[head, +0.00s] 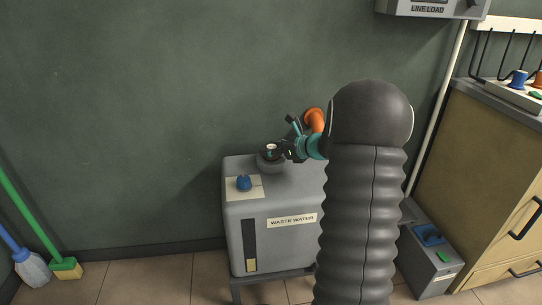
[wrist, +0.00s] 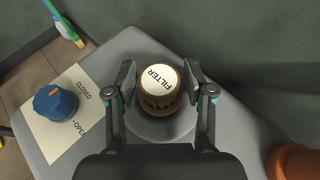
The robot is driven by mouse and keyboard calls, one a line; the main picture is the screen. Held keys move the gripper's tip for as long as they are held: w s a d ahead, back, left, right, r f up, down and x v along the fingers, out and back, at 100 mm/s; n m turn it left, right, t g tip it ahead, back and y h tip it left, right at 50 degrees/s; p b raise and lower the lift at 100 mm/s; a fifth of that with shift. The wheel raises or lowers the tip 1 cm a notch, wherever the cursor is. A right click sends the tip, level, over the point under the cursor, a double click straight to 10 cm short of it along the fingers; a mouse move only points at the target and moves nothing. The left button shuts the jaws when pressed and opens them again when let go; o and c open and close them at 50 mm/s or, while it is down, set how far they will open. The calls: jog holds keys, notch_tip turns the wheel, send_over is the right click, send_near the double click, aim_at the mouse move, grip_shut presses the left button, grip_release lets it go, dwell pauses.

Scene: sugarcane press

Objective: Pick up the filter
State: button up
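The filter (wrist: 158,82) is a round, brown, ribbed cap with a white top marked FILTER. It sits upright in a round grey seat (wrist: 160,128) on top of the grey waste water tank (head: 241,215). In the head view the filter (head: 271,148) is small and partly hidden by my gripper (head: 282,149). In the wrist view my gripper (wrist: 158,78) has one finger on each side of the filter. The fingers are spread, very close to its sides; I cannot tell whether they touch it.
A blue knob (wrist: 55,103) on a plate marked CLOSED and OPEN stands left of the filter. An orange pipe (head: 315,119) is behind my gripper, near the green wall. A cabinet (head: 490,165) stands at right, brooms (head: 40,235) at left.

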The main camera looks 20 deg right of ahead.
aim_at(272, 146)
jog(key=c, duration=0.7)
jog(key=shift+r, duration=0.15)
jog(key=shift+r, duration=0.6)
notch_tip(272, 146, up, 2)
jog(key=shift+r, duration=0.25)
jog(key=d+r, duration=0.2)
jog(key=d, duration=0.2)
jog(key=w+d+r+p, duration=0.1)
jog(key=d+r, duration=0.1)
jog(key=d, duration=0.1)
jog(key=w+d+r, duration=0.1)
jog(key=d+r, duration=0.2)
jog(key=d, duration=0.1)
jog(key=shift+d+p, duration=0.3)
jog(key=shift+p, duration=0.05)
